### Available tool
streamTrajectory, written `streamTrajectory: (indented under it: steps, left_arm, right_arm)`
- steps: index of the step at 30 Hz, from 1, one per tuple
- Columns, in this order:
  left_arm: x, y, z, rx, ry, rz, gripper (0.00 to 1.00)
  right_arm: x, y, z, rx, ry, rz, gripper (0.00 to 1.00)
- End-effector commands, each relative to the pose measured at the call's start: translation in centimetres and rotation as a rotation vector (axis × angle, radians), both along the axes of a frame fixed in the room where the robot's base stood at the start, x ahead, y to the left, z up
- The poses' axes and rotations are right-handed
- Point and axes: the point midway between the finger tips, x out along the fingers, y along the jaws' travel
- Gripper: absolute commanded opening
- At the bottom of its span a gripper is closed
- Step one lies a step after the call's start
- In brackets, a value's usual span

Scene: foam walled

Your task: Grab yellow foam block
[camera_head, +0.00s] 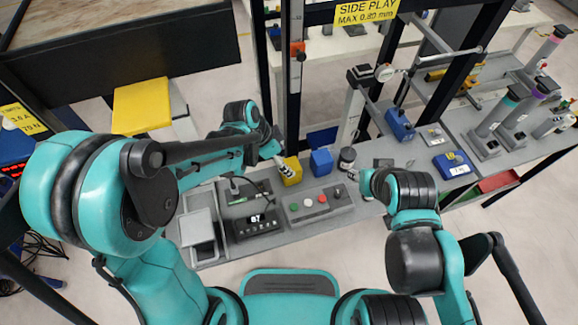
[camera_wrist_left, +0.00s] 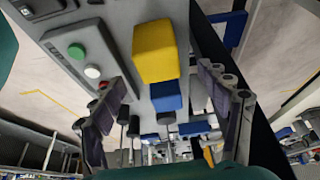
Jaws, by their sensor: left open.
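The yellow foam block (camera_head: 292,172) stands on the grey bench, just left of a blue block (camera_head: 321,161). In the left wrist view the yellow block (camera_wrist_left: 155,48) is large, upper centre, with the blue block (camera_wrist_left: 166,97) beside it. My left gripper (camera_head: 281,163) is at the yellow block in the head view and partly covers it. In the left wrist view its two fingers stand wide apart with nothing between them gripped, and the yellow block shows beyond the fingertips. Whether they touch it I cannot tell.
A button box (camera_head: 318,203) and a black display unit (camera_head: 254,226) are on the bench in front of the blocks. A dark jar (camera_head: 347,158) stands right of the blue block. A dark upright post (camera_head: 294,90) rises behind. Another, larger yellow item (camera_head: 141,107) is at left.

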Motion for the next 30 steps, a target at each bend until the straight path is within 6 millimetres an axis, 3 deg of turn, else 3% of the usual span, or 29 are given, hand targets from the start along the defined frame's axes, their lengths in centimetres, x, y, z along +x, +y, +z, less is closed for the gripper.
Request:
streamTrajectory:
  steps: [12, 20, 26, 30]
  left_arm:
    - [0.4, -1.9, -5.1, 0.0, 0.0, 0.001, 0.76]
    - [0.4, -2.1, -5.3, 0.0, 0.0, 0.002, 0.76]
    - [0.4, -2.1, -5.3, 0.0, 0.0, 0.002, 0.23]
    - [0.4, -2.1, -5.3, 0.0, 0.0, 0.002, 0.22]
  right_arm:
    - [0.0, 0.0, -2.8, 0.0, 0.0, 0.0, 0.4]
    - [0.0, 0.0, -2.7, 0.0, 0.0, 0.0, 0.4]
    - [0.0, 0.0, -2.7, 0.0, 0.0, 0.0, 0.4]
    - [0.0, 0.0, -2.7, 0.0, 0.0, 0.0, 0.4]
